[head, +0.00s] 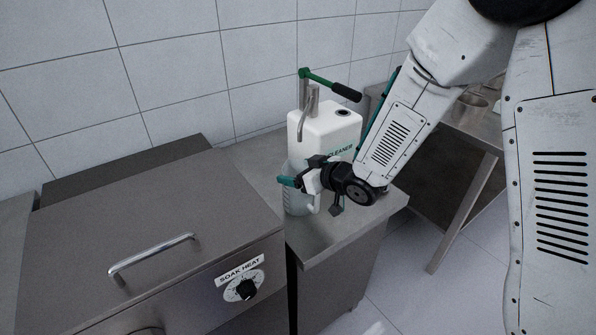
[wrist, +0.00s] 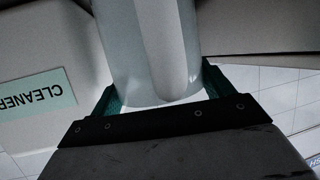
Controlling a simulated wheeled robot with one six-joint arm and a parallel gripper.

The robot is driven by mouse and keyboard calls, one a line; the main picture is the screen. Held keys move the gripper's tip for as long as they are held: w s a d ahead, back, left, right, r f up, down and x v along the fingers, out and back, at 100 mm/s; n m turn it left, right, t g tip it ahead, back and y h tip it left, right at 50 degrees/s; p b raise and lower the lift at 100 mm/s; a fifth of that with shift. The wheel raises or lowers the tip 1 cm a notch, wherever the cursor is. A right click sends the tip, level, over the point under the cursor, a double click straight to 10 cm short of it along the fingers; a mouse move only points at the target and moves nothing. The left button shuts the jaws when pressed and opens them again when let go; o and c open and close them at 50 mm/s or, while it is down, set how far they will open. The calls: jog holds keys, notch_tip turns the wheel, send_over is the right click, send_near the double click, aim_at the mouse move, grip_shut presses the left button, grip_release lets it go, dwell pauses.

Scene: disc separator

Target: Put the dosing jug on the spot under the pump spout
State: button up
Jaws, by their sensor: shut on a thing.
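The dosing jug (head: 296,204) is a translucent, pale grey vessel with a handle, upright over the steel counter in front of the white cleaner canister (head: 338,130). I cannot tell whether its base touches the counter. The pump spout (head: 302,124) is a grey metal tube on top of the canister, roughly above the jug. My gripper (head: 297,181) is shut on the jug. In the wrist view, the jug (wrist: 150,45) stands between the green fingers of my gripper (wrist: 157,92). The spot under the spout is not visible; the jug and gripper cover that area.
The steel counter (head: 335,235) has bare room at its front right. A steel soak tank (head: 130,230) with a lid handle and a heat dial (head: 241,289) stands to the left. The pump's green lever with black grip (head: 345,92) juts right. Another steel bench (head: 480,125) is behind right.

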jog(key=shift+f, duration=0.15)
jog(key=o, duration=1.3)
